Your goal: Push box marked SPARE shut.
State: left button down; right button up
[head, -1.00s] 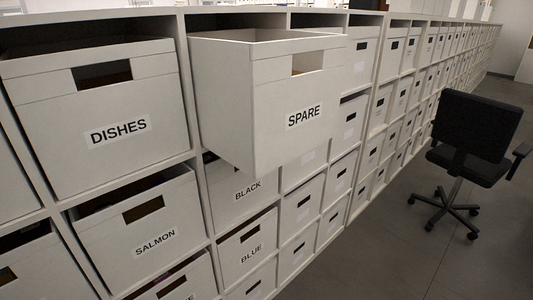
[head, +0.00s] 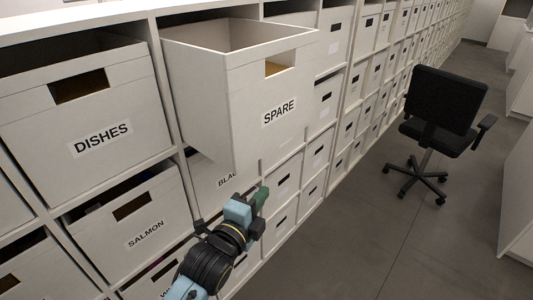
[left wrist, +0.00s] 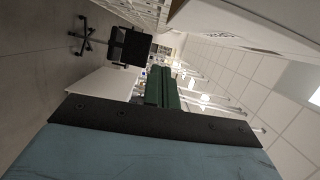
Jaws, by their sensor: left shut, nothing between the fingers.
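The white box marked SPARE (head: 279,110) sticks well out of the top row of the shelf in the head view, its open top and left side showing. It has a cut-out handle hole in its front. My left gripper (head: 262,194) is below and in front of the box, apart from it in the picture, with its green fingers together and empty. The green fingers also show in the left wrist view (left wrist: 161,88). My right gripper is not in view.
The box marked DISHES (head: 102,138) sits to the left, and the box marked SALMON (head: 146,234) below that. The box marked BLACK (head: 208,180) is partly hidden under SPARE. A black office chair (head: 442,105) stands on the open grey floor at right.

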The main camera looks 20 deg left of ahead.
pick_arm(q)
jog(key=w+a+r+p, duration=0.1)
jog(key=w+a, duration=0.1)
jog(key=w, duration=0.9)
jog(key=shift+a+r, duration=0.4)
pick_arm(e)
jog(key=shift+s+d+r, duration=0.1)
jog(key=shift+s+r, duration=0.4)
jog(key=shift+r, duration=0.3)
pick_arm(q)
jog(key=shift+w, duration=0.1)
